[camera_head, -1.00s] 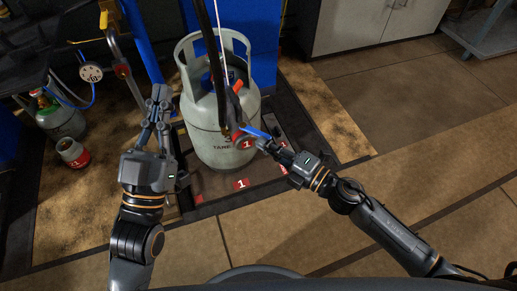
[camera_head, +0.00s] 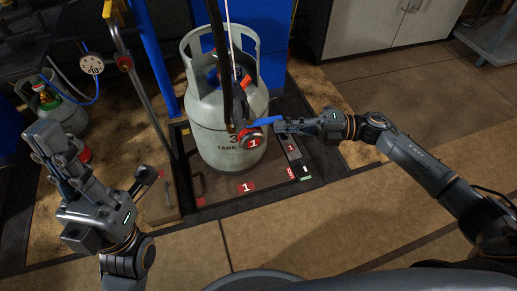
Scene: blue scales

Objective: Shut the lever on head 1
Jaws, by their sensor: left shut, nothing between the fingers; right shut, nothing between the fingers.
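Head 1 (camera_head: 249,137) hangs on a black hose in front of the grey gas cylinder (camera_head: 220,168) and carries a red round tag marked 1. Its blue lever (camera_head: 265,121) sticks out to the right, tilted slightly up. My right gripper (camera_head: 280,127) is shut with nothing in it. Its fingertips are at the lever's right end, just below it; I cannot tell whether they touch. My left gripper (camera_head: 45,142) is shut and empty at the far left, well away from the head.
The cylinder stands on a dark scale platform (camera_head: 215,190) with red 1 labels. A red-and-black control strip (camera_head: 292,150) lies right of it. A blue post (camera_head: 150,60) and a gauge (camera_head: 91,64) stand at left. Open floor (camera_head: 420,110) lies to the right.

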